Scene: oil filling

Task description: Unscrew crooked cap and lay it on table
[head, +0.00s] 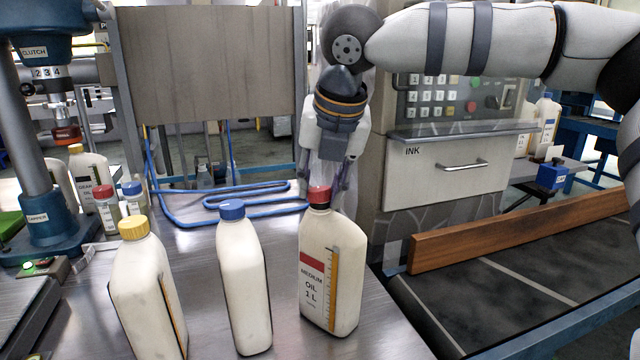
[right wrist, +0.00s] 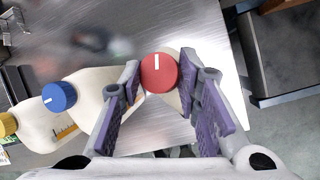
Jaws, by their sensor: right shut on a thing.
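A white oil bottle (head: 330,265) with a red cap (head: 319,196) stands upright on the metal table, its label reading MEDIUM OIL 1 L. My right gripper (head: 322,184) comes down from above and behind onto this cap. In the right wrist view, my right gripper (right wrist: 160,66) has its purple-padded fingers on both sides of the red cap (right wrist: 159,72), shut on it. The cap sits on the bottle's neck; whether it is tilted I cannot tell. A bottle with a blue cap (head: 231,210) and one with a yellow cap (head: 133,228) stand to its left. My left gripper is not in view.
A blue drill-like stand (head: 50,205) and several more bottles (head: 95,190) are at the left. A blue hose (head: 240,198) lies at the back. A conveyor with a wooden rail (head: 520,232) runs at the right. Bare table (head: 200,255) shows between the front bottles.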

